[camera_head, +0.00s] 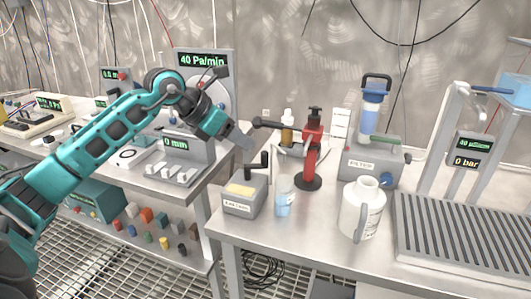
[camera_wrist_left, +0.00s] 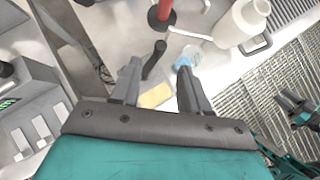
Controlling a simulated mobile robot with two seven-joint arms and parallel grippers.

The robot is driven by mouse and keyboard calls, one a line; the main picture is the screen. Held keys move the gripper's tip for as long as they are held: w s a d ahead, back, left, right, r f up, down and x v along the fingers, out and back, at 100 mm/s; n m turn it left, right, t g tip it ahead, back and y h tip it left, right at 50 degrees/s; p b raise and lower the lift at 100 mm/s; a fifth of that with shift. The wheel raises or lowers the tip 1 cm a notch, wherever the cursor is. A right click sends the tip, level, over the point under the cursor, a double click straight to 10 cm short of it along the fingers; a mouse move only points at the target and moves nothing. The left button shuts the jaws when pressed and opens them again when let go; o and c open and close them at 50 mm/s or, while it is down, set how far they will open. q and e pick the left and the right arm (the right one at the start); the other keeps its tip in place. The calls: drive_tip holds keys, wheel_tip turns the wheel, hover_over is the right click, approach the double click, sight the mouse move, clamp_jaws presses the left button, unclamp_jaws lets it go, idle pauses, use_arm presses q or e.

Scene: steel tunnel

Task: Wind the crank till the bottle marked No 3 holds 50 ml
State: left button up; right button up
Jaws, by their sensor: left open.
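A grey box (camera_head: 241,207) with a yellowish top stands at the front left corner of the right-hand table. A black crank handle (camera_head: 259,165) rises from it, and the handle also shows in the left wrist view (camera_wrist_left: 155,60). A small clear bottle (camera_head: 284,201) with pale blue liquid stands just right of the box and shows in the wrist view too (camera_wrist_left: 186,57). I cannot read a number or level on it. My left gripper (camera_head: 247,143) is open and empty, above the box; in the wrist view its fingers (camera_wrist_left: 160,78) point towards the crank and bottle.
A red hand pump (camera_head: 311,155) with a dark lever stands behind the bottle. A white jug (camera_head: 361,208), a filter unit (camera_head: 376,162) and a slatted tray (camera_head: 460,235) stand to the right. A teal-and-dark part, perhaps my right gripper (camera_wrist_left: 300,110), shows at the wrist view's right edge.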

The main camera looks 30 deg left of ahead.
sight(263, 153)
use_arm(q)
drive_tip(key=x, duration=0.9)
drive_tip(key=shift+w+d+f, duration=0.1)
drive_tip(key=shift+w+f, duration=0.1)
drive_tip(key=shift+w, duration=0.05)
drive_tip(key=shift+c, duration=0.2)
clamp_jaws()
